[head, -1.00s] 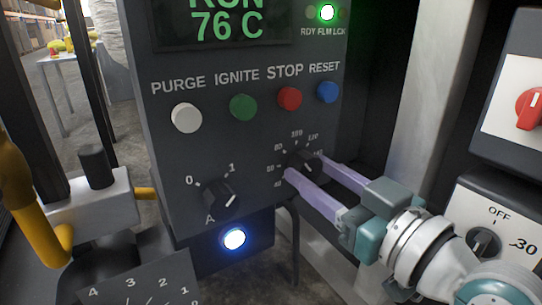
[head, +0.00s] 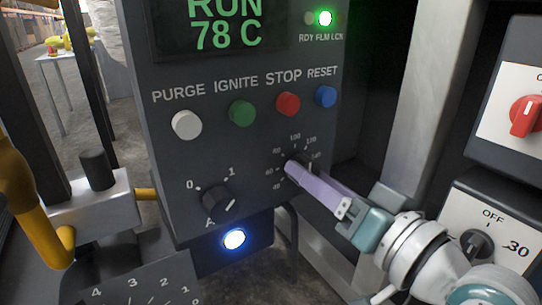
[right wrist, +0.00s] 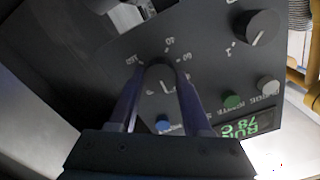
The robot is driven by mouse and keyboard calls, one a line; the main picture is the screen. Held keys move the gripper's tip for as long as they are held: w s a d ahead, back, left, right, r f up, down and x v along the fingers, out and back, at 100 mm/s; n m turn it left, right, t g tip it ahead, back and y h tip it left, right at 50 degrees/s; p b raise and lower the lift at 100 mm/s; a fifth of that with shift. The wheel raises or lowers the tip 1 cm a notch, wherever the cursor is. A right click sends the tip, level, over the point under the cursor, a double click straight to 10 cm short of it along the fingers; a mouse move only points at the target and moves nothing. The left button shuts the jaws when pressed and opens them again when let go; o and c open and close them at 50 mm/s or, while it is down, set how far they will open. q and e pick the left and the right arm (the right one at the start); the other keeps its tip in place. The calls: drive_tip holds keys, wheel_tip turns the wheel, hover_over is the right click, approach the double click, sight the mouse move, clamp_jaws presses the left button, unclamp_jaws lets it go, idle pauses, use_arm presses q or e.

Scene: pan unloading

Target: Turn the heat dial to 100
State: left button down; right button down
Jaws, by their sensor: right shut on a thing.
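The heat dial (head: 304,161) is a small dark knob on the grey control panel, inside a printed scale of temperature numbers that includes 80, 100 and 120. My right gripper (head: 297,167) reaches in from the lower right and is shut on the dial. In the right wrist view, the dial (right wrist: 160,74) sits between the tips of the two purple fingers. The fingers hide much of the dial in the head view, and I cannot read its setting clearly. The display (head: 226,28) reads RUN and 78 C. My left gripper is not in view.
White, green, red and blue buttons (head: 325,97) sit in a row above the dial. A larger 0-1 knob (head: 219,200) is left of it, with a lit blue-white lamp (head: 234,239) below. A red switch (head: 525,116) is on a box at right. A yellow pipe (head: 22,190) stands at left.

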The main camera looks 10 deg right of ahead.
idle(0.3)
drive_tip(key=shift+c, duration=1.7)
unclamp_jaws()
drive_tip(key=shift+s, duration=0.1)
drive_tip(key=p+v, duration=0.4)
drive_tip(key=v, duration=0.6)
